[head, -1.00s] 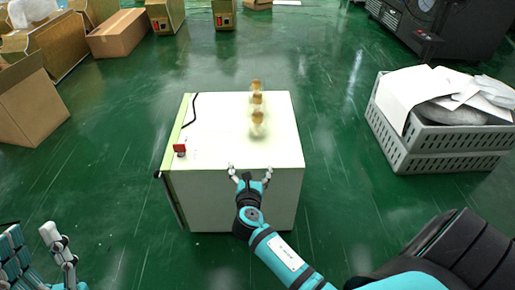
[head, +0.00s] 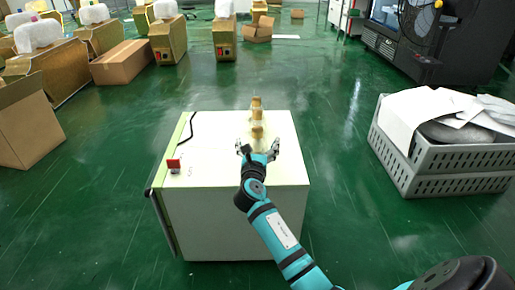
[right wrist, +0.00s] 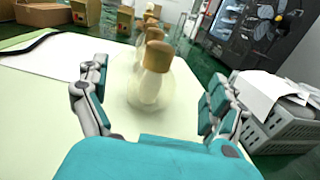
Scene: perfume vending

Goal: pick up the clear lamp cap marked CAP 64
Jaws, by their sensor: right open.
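Three clear bulb-like lamps with tan caps stand in a row on the white cabinet (head: 240,212). The nearest lamp (head: 257,133) is just beyond my right gripper (head: 258,148); it also shows in the right wrist view (right wrist: 150,88). No CAP 64 marking is readable on any cap. My right gripper (right wrist: 157,105) is open, its fingers apart to the left and right of the nearest lamp's clear body, holding nothing. The other lamps (head: 256,103) line up behind it, partly hidden in the right wrist view. My left gripper is not in view.
A small red piece (head: 173,163) and a black cable (head: 187,128) are on the cabinet's left side. A grey crate (head: 440,158) with white sheets stands at the right. Cardboard boxes (head: 122,62) stand at the back left.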

